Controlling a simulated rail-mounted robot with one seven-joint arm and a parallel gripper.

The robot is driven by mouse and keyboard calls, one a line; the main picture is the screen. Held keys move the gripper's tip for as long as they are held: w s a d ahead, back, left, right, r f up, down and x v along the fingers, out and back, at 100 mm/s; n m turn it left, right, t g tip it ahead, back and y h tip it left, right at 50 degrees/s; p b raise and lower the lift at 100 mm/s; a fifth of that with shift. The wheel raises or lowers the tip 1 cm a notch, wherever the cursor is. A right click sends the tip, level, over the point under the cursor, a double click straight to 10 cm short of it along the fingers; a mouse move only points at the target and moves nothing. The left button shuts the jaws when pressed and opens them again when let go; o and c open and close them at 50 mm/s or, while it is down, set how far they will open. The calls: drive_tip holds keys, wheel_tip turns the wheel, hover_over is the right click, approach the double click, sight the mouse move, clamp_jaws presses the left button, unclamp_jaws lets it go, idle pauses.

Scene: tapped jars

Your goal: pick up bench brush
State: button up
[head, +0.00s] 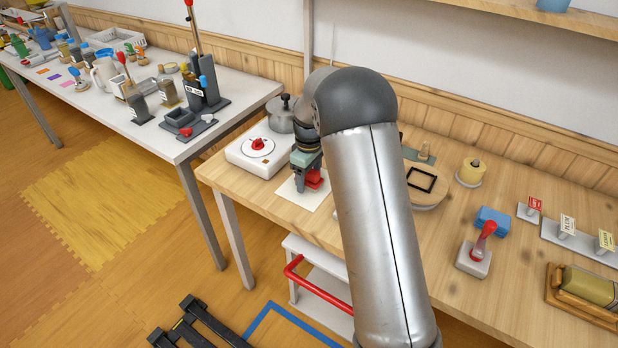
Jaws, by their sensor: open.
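My gripper (301,186) is low over a white sheet (290,196) at the left end of the wooden bench, and its jaws are open. A small red object (315,179) shows right beside the fingers, partly hidden by them. I cannot tell whether it is the bench brush or whether the fingers touch it. No other thing in view is clearly a bench brush. My arm hides the middle of the bench.
A white box with a red knob (257,152) and a grey lidded pot (281,117) stand close to the gripper. Right of my arm are a round board (427,196), a blue block (492,220) and a red-handled stamp (475,259). A step stool (318,300) stands below.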

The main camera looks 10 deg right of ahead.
drive_tip(key=shift+f, duration=0.2)
drive_tip(key=c, duration=1.1)
drive_tip(key=shift+r, duration=0.1)
drive_tip(key=shift+r, duration=0.4)
wheel_tip(320, 180, up, 2)
drive_tip(key=shift+r, duration=0.2)
drive_tip(key=s+r, duration=0.3)
drive_tip(key=s, duration=0.1)
drive_tip(key=s+d+r+b, duration=0.1)
drive_tip(key=s+r, duration=0.2)
drive_tip(key=s, duration=0.2)
drive_tip(key=s+d+r+b, duration=0.1)
drive_tip(key=s+r, duration=0.2)
drive_tip(key=s, duration=0.1)
drive_tip(key=shift+s+d+r, duration=0.25)
drive_tip(key=shift+s+r, duration=0.1)
drive_tip(key=shift+s, duration=0.05)
